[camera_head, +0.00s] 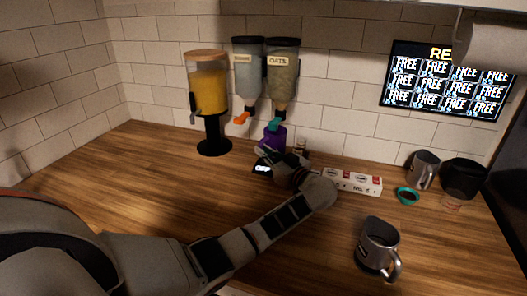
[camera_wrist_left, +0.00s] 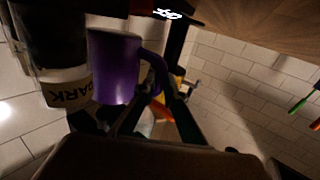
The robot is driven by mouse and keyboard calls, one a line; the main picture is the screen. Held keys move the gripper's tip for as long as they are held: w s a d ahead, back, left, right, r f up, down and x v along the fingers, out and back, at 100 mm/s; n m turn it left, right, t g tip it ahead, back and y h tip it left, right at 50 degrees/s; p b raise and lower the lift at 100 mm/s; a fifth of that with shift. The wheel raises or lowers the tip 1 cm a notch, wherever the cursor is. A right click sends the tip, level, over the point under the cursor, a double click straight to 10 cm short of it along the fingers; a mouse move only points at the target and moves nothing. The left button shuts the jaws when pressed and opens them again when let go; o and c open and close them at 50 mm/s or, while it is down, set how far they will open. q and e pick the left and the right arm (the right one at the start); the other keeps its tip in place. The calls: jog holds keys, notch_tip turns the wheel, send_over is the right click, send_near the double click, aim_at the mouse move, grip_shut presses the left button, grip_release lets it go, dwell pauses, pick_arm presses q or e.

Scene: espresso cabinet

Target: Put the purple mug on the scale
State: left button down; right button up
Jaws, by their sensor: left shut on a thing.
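The purple mug (camera_head: 273,138) is at the back of the counter, below the two wall dispensers. My left gripper (camera_head: 272,157) is in front of it and partly hides it. In the left wrist view, which is upside down, the gripper (camera_wrist_left: 162,90) is shut on the handle of the purple mug (camera_wrist_left: 115,68). The scale (camera_head: 261,168) is a dark slab with a lit display, mostly hidden by my gripper. Its display also shows in the wrist view (camera_wrist_left: 167,14), close to the mug's base. I cannot tell whether mug and scale touch. My right gripper is out of view.
A juice dispenser (camera_head: 209,92) stands left of the mug. The wall dispensers (camera_head: 264,70) hang above it. A white box (camera_head: 352,182) lies to the right, and a grey metal mug (camera_head: 377,246) stands in front. The counter's left side is clear.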

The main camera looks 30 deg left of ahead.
pick_arm(q)
jog(key=c, duration=2.1)
grip_release()
jog(key=shift+s+f, duration=0.15)
jog(key=shift+f, duration=0.7)
jog(key=shift+d+r, duration=0.15)
jog(key=shift+r, duration=0.4)
jog(key=v, duration=0.6)
jog(key=shift+d+r, duration=0.1)
jog(key=shift+d, duration=0.25)
jog(key=shift+d+r, duration=0.2)
jog(key=shift+d, duration=0.1)
jog(key=shift+s, duration=0.1)
